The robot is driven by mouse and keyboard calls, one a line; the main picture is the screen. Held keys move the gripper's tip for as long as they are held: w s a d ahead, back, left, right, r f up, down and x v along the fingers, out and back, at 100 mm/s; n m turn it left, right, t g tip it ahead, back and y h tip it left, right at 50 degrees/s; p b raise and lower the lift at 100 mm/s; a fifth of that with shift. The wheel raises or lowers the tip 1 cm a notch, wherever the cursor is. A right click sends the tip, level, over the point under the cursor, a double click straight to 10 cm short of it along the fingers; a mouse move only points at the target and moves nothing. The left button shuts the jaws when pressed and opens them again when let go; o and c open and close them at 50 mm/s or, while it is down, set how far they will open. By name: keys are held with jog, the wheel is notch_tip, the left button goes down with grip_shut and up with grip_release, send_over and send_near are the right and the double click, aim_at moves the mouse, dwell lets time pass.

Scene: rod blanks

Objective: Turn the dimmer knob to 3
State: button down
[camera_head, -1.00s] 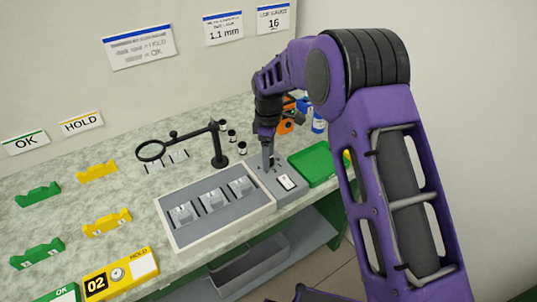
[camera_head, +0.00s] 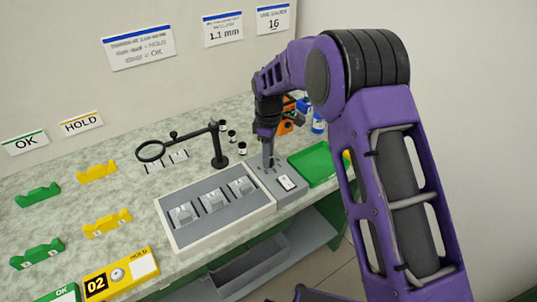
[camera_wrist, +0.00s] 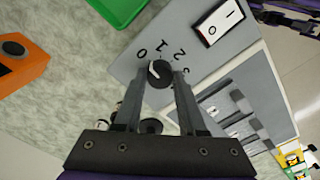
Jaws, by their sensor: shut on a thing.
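The dimmer knob (camera_wrist: 161,74) is a small round black dial on a grey panel (camera_wrist: 229,54). The digits 0, 1, 2 and 3 curve around it. Its white mark points to the upper left in the wrist view, roughly toward the 0. My gripper (camera_wrist: 162,77) is shut on the knob, one finger on each side. In the head view my gripper (camera_head: 267,160) points down onto the grey panel (camera_head: 291,194), and the knob is hidden by the fingertips there.
A white rocker switch (camera_wrist: 220,21) sits on the same panel. A green tray (camera_head: 317,163) stands to its right, a grey tray of blanks (camera_head: 182,239) to its left. A magnifier stand (camera_head: 218,147) and orange block (camera_wrist: 17,64) are close by. Yellow and green holders stand farther left.

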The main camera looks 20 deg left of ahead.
jog(key=m, duration=1.2)
jog(key=shift+m+p, duration=0.3)
jog(key=shift+m, duration=0.1)
jog(key=m, duration=0.7)
jog(key=shift+p, duration=0.35)
jog(key=m, duration=0.6)
jog(key=shift+p, duration=0.4)
jog(key=shift+m, duration=0.3)
jog(key=shift+c, duration=2.4)
grip_release()
notch_tip(320, 180, up, 18)
jog(key=p, duration=0.1)
jog(key=shift+f, duration=0.25)
